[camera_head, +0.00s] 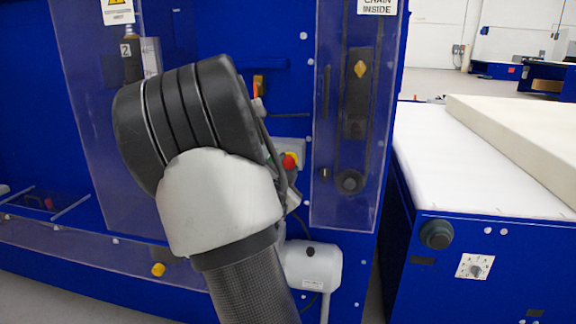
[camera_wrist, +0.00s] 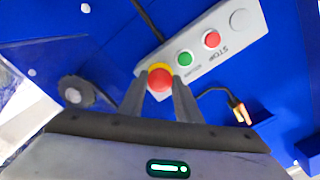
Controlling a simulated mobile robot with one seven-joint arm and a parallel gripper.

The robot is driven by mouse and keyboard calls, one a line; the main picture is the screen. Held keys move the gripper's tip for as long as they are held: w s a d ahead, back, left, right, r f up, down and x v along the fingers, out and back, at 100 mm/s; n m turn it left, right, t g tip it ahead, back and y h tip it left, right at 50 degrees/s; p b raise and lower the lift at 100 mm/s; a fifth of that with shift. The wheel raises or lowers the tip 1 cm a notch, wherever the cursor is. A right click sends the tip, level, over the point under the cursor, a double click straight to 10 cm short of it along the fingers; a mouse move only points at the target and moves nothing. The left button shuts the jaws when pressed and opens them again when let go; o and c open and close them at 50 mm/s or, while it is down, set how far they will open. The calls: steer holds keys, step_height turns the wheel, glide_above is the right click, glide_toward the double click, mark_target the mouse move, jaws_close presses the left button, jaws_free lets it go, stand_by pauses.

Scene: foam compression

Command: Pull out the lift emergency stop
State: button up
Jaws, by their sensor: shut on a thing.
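The emergency stop is a red mushroom button (camera_wrist: 159,79) with a yellow collar, at the lower left end of a grey control box (camera_wrist: 222,42) in the wrist view. My gripper (camera_wrist: 160,88) has one finger on each side of the red button and is shut on it. In the head view the red button (camera_head: 289,160) shows just right of my arm, which hides my gripper and most of the box. The box also carries a green button (camera_wrist: 185,58) and a flat red button (camera_wrist: 211,39) marked STOP.
The box is on a blue machine panel (camera_head: 275,20). Clear guards (camera_head: 325,205) stand left and right of my arm. A white box (camera_head: 318,268) sits low beside it. A dark knob (camera_wrist: 76,91) is left of my fingers. A white-topped table (camera_head: 440,160) stands at right.

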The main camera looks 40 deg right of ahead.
steer(key=shift+s+a, duration=0.15)
stand_by(0.5)
steer(key=o, duration=0.8)
steer(key=shift+a, duration=0.1)
steer(key=o, duration=1.6)
steer(key=shift+s, duration=0.1)
steer(key=shift+v, duration=3.4)
